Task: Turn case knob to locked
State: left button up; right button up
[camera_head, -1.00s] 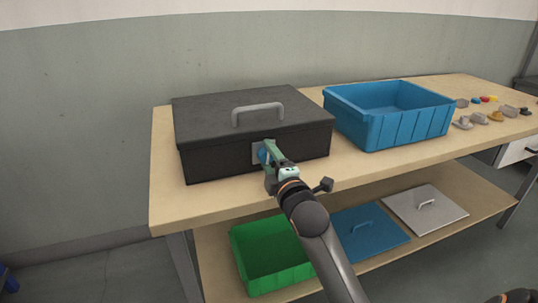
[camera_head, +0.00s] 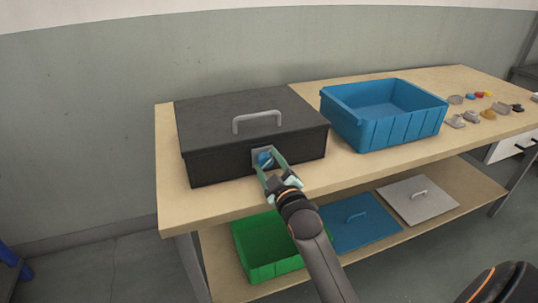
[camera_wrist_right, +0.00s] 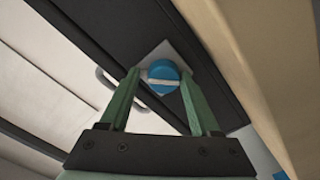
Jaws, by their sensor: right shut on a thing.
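The black case (camera_head: 215,166) stands closed on the table, with a grey handle (camera_head: 258,121) on its lid. Its round blue knob (camera_head: 264,158) sits on a grey plate on the front face. In the right wrist view the knob (camera_wrist_right: 163,78) shows a pale bar across it, roughly level in that picture. My right gripper (camera_head: 265,157) is at the case front, its green fingers on either side of the knob and shut on it. The fingers also show in the right wrist view (camera_wrist_right: 161,73). The fingers partly hide the knob in the head view. My left gripper is not in view.
An open blue bin (camera_head: 400,133) stands right of the case on the wooden table (camera_head: 340,176). Several small objects lie at the far right. A green bin (camera_head: 265,262), a blue lid (camera_head: 350,228) and a grey lid (camera_head: 405,205) are on the lower shelf.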

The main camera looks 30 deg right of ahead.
jog(key=m+p, duration=0.3)
jog(key=shift+a+f+m, duration=0.3)
jog(key=shift+a+m, duration=0.05)
jog(key=shift+m, duration=0.05)
jog(key=shift+m+p, duration=0.65)
jog(key=shift+m, duration=0.25)
jog(key=shift+m+p, duration=0.65)
jog(key=shift+m, duration=0.25)
jog(key=shift+f+m, duration=0.1)
jog(key=shift+m, duration=0.3)
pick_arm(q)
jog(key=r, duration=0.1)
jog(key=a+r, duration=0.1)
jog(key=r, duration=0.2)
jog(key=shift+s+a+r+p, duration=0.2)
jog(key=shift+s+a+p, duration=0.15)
pick_arm(e)
jog(key=shift+m, duration=0.3)
jog(key=o, duration=1.2)
jog(key=shift+w, duration=0.1)
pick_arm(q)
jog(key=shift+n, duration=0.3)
